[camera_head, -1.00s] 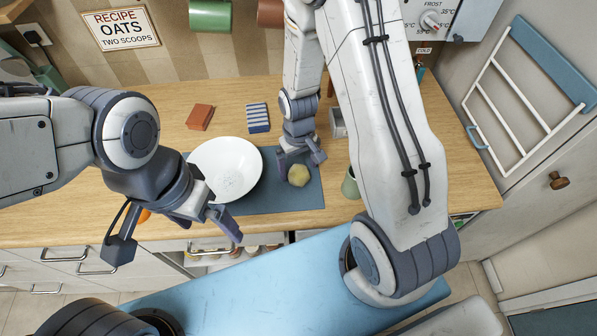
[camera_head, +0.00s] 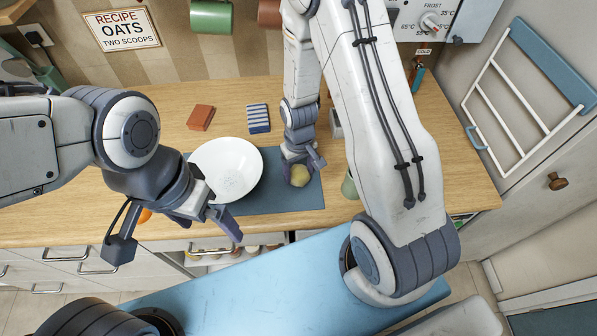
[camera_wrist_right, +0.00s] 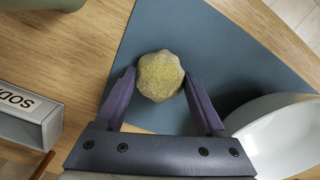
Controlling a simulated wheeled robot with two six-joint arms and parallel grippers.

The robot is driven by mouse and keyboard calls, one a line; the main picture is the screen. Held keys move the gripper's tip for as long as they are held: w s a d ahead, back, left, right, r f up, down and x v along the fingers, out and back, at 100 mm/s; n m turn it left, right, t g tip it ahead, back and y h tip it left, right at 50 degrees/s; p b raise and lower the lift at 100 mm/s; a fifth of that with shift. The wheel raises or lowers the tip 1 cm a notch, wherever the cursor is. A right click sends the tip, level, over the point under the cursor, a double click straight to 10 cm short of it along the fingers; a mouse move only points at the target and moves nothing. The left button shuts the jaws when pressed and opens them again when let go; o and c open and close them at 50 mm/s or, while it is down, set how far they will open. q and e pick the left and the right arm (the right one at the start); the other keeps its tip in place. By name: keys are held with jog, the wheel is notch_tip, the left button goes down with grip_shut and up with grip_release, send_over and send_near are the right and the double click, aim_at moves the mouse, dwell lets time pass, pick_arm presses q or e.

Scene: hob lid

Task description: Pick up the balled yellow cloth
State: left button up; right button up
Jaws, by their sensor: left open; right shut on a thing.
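The balled yellow cloth (camera_head: 298,175) is on the blue-grey mat (camera_head: 285,200) at its right part, to the right of the white bowl. It also shows in the right wrist view (camera_wrist_right: 160,76) as a rough round yellow lump. My right gripper (camera_head: 301,166) comes down over it, and its fingers (camera_wrist_right: 157,88) are shut on the cloth from both sides. The gripper partly hides the cloth in the head view. My left gripper (camera_head: 206,222) is open and empty, near the front edge of the worktop below the bowl.
The white bowl (camera_head: 226,168) stands on the mat's left part. A green cup (camera_head: 349,186) is right of the mat. Behind lie a brown block (camera_head: 201,117) and a striped blue cloth (camera_head: 258,118). A grey box lettered "SOD" (camera_wrist_right: 22,115) stands near the right gripper.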

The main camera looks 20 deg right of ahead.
aim_at(303, 171)
jog(key=shift+r, duration=0.5)
jog(key=r, duration=0.1)
jog(key=r+b, duration=0.1)
jog(key=d+r, duration=0.1)
jog(key=shift+s+r+b, duration=0.3)
jog(key=shift+b, duration=0.05)
jog(key=s+d+r+b, duration=0.1)
jog(key=s+d+r, duration=0.5)
jog(key=d, duration=0.2)
jog(key=shift+s+d+r+b, duration=0.15)
jog(key=shift+d+b, duration=0.05)
jog(key=shift+b, duration=0.15)
